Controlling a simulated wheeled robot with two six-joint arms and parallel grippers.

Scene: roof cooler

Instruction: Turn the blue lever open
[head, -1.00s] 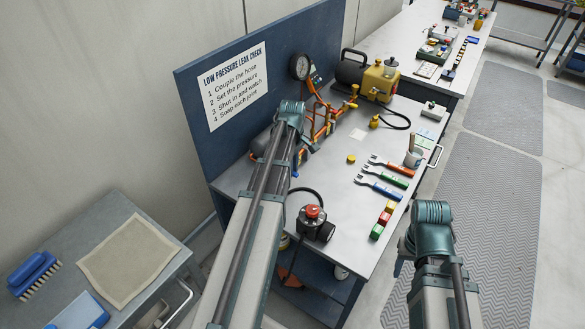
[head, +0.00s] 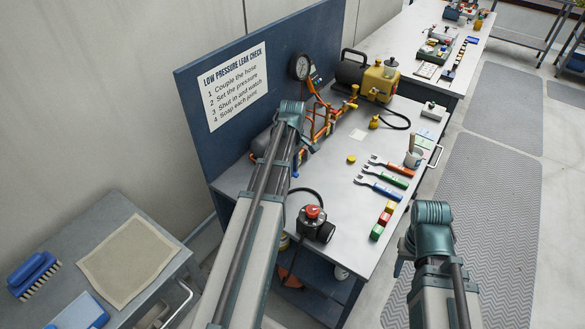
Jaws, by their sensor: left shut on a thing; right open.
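The orange pipe rig (head: 325,118) stands against the blue back panel, with a round pressure gauge (head: 300,66) above it. My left arm reaches over the bench to the near end of this rig. My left gripper (head: 303,152) is mostly hidden behind its own wrist, and its jaws are shut. A small blue part, seemingly the blue lever (head: 295,168), shows just beside the arm at the gripper; most of it is hidden, so its angle cannot be told. My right gripper (head: 401,262) is open and empty, low beyond the bench's right edge.
A red-topped device (head: 314,221) stands at the near end. A yellow pump (head: 380,80) is at the back.

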